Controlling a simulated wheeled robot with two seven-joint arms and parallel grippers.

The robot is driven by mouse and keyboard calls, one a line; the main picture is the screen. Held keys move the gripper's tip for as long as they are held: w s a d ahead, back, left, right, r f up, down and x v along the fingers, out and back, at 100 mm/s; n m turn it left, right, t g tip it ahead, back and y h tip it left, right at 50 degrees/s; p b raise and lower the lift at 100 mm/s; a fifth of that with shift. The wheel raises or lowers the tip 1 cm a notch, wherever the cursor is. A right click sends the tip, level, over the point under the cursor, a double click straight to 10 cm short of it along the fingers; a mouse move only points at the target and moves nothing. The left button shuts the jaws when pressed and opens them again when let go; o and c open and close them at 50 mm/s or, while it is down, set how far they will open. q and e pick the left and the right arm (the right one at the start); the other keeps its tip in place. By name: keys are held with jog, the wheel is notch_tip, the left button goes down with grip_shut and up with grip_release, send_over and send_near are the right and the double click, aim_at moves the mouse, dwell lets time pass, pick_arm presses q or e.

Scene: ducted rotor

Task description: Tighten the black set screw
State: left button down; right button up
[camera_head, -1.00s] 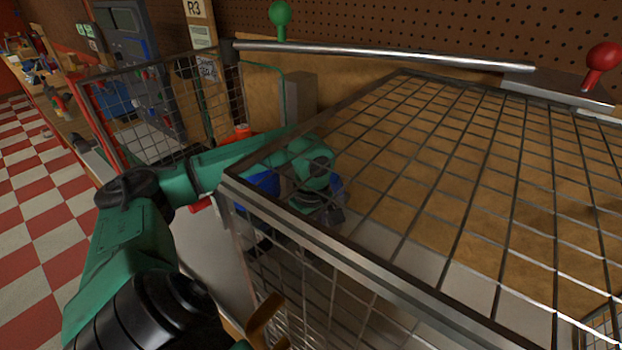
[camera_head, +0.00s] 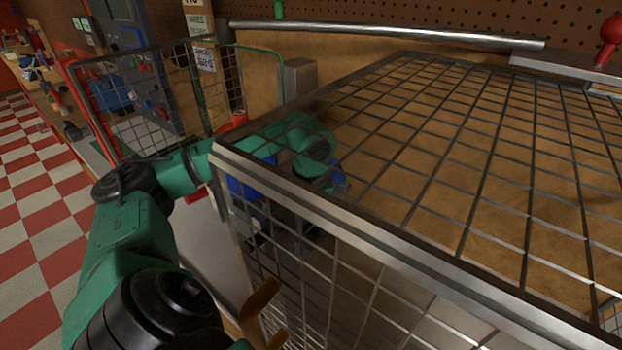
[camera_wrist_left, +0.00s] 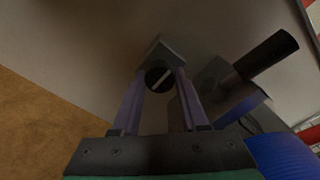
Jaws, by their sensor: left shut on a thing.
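The black set screw (camera_wrist_left: 160,78) shows in the left wrist view as a dark round head with a light slanted slot. It sits at a grey block (camera_wrist_left: 165,48), whose lower part is hidden behind the screw and fingers. The two purple fingers of my left gripper (camera_wrist_left: 157,82) are shut on the screw, one on each side. In the head view my green left arm reaches behind the wire mesh, and its gripper end is dark and partly hidden there.
A wire mesh cage (camera_head: 400,240) fills the right of the head view, close around my left arm. A metal rail (camera_head: 390,31) runs behind it. In the wrist view a black rod (camera_wrist_left: 268,52) and a blue cylinder (camera_wrist_left: 283,156) lie close on the right.

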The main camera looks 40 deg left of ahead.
pick_arm(q)
jog(key=shift+c, duration=2.1)
grip_release()
jog(key=shift+d, duration=0.1)
